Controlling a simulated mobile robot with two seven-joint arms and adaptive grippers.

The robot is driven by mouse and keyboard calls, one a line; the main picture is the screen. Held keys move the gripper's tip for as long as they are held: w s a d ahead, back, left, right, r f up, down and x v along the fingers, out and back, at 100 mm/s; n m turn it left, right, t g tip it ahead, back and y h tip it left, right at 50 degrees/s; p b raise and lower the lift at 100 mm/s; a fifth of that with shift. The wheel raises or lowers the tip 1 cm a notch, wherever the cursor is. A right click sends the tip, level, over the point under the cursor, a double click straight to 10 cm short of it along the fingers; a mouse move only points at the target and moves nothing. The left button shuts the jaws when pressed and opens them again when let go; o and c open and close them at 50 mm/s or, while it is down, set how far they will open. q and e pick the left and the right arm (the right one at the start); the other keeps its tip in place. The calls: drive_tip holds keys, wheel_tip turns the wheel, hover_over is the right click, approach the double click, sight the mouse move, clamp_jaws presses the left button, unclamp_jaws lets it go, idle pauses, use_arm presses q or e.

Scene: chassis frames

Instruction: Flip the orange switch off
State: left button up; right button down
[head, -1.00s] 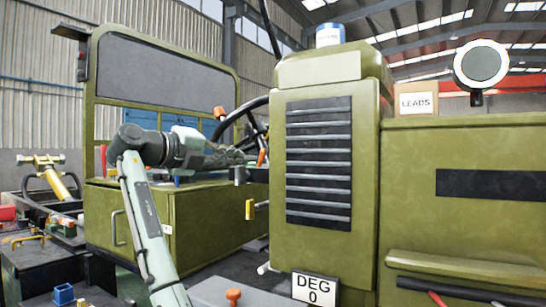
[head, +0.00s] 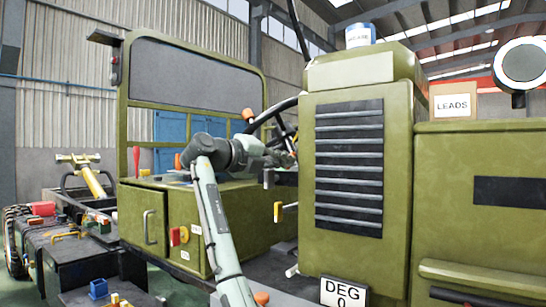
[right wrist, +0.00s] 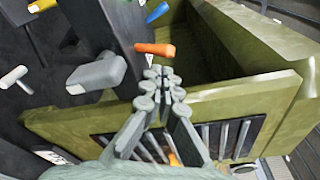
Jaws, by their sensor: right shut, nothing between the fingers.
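The orange switch (right wrist: 150,49) shows in the right wrist view as a short orange lever on a dark panel, with a small white triangular label by it. My right gripper (right wrist: 161,74) is shut and empty. Its fingertips lie just below the orange lever in that view; whether they touch it I cannot tell. In the head view my right gripper (head: 284,160) is between the steering wheel and the louvred green housing, and I cannot make out the switch clearly there. My left gripper is not in view.
The louvred green housing (head: 349,170) stands close right of my gripper. The steering wheel (head: 268,113) is behind it.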

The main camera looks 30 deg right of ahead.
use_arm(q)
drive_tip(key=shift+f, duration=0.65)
use_arm(e)
drive_tip(key=shift+x, duration=1.55)
drive_tip(key=shift+n, duration=0.3)
drive_tip(key=shift+w+a+r+n, duration=0.1)
drive_tip(key=shift+r+n, duration=0.05)
drive_tip(key=shift+n, duration=0.25)
